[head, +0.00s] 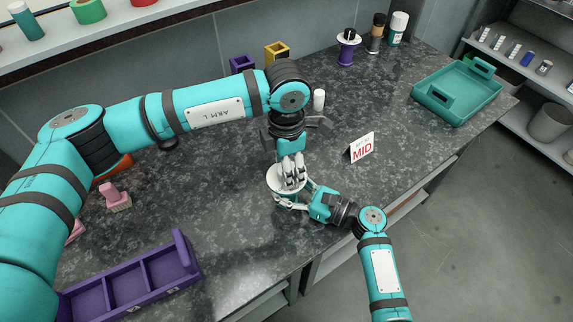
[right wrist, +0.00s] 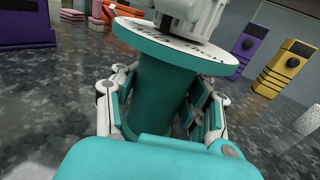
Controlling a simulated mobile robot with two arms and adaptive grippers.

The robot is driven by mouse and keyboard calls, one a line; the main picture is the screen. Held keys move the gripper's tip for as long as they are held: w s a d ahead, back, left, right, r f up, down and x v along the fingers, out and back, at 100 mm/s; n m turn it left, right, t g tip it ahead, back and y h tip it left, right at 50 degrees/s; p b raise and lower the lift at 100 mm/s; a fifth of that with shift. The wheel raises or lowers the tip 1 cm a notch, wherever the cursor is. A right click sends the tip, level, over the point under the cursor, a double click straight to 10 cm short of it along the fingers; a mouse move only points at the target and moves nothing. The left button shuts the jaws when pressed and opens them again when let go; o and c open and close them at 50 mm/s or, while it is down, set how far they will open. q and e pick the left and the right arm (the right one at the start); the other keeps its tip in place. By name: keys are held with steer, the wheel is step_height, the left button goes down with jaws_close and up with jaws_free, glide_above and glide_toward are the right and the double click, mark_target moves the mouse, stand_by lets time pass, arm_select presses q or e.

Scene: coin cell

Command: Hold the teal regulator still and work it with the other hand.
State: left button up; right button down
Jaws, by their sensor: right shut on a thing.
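The teal regulator is an upright teal cylinder (right wrist: 158,92) with a wide white marked dial (head: 276,181) on top, near the counter's front edge. My right gripper (head: 292,201) comes in from the front right and is shut on the regulator's body below the dial. Its fingers lie on both sides of the body in the right wrist view. My left gripper (head: 291,180) points down from above, its fingers at the top of the dial. The knob there is hidden by these fingers, and I cannot tell whether they grip it. A white card (head: 361,148) reading "MID" stands to the right.
A purple compartment tray (head: 128,287) lies at the front left, with pink brushes (head: 117,198) behind it. A teal tray (head: 455,92) sits at the right. A purple spool-like device (head: 347,46) and bottles (head: 397,27) stand at the back. A small white cylinder (head: 319,99) stands behind my left gripper.

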arm_select(q)
steer(key=shift+o, duration=0.3)
step_height(320, 180, up, 12)
stand_by(0.4)
arm_select(e)
steer(key=c, duration=0.6)
jaws_free()
steer(key=shift+o, duration=0.2)
